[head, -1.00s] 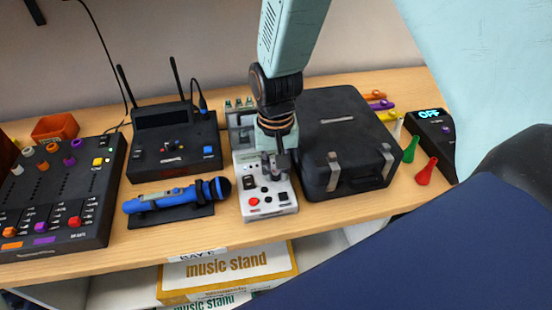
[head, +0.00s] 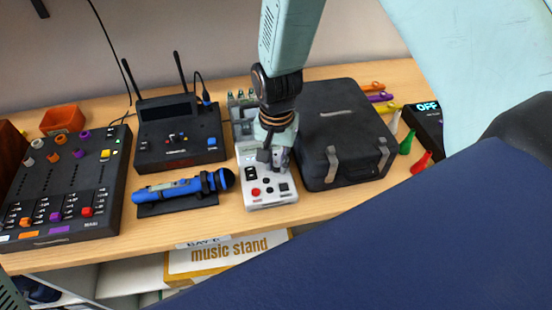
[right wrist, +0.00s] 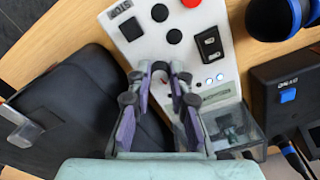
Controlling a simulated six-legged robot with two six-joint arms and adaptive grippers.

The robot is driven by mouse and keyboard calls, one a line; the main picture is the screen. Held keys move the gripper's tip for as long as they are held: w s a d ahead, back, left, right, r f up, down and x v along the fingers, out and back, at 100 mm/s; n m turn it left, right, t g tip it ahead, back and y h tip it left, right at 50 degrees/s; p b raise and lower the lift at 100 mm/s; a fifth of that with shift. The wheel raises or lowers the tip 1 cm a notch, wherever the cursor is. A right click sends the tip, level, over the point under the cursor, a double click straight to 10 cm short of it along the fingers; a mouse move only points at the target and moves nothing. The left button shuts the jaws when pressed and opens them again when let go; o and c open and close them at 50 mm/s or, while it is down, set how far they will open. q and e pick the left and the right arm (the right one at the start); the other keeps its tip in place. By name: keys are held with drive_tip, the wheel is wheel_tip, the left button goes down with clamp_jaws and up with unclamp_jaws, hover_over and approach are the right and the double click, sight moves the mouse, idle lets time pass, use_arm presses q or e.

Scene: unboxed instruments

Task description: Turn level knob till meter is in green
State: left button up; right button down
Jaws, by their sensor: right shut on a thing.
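The white device (head: 266,191) stands on the wooden shelf. It has a red button, black round knobs and a black rocker switch, and it also shows in the right wrist view (right wrist: 190,52). My right gripper (head: 272,157) points down over its middle. In the right wrist view, the right gripper (right wrist: 161,76) is shut on a small knob on the device's top, mostly hidden between the fingertips. Two small white lights glow beside the switch. A clear-walled part (right wrist: 236,126) sits at the device's back end. I cannot make out a meter needle or green zone. My left gripper is out of view.
A black case (head: 342,135) stands close on the right. A blue microphone (head: 180,190) on its rest and a black receiver (head: 180,143) with antennas stand on the left. A mixer (head: 70,185) is farther left. The shelf's front edge is near the device.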

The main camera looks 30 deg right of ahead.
sight(277, 164)
drive_tip(key=shift+w+r, duration=0.15)
drive_tip(key=shift+w, duration=0.15)
drive_tip(key=c, duration=1.6)
unclamp_jaws()
drive_tip(key=o, duration=0.4)
drive_tip(key=shift+d, duration=0.2)
drive_tip(key=shift+f, duration=0.2)
drive_tip(key=shift+s+a+r, duration=0.1)
drive_tip(key=shift+s+a, duration=0.05)
wheel_tip(277, 164, up, 12)
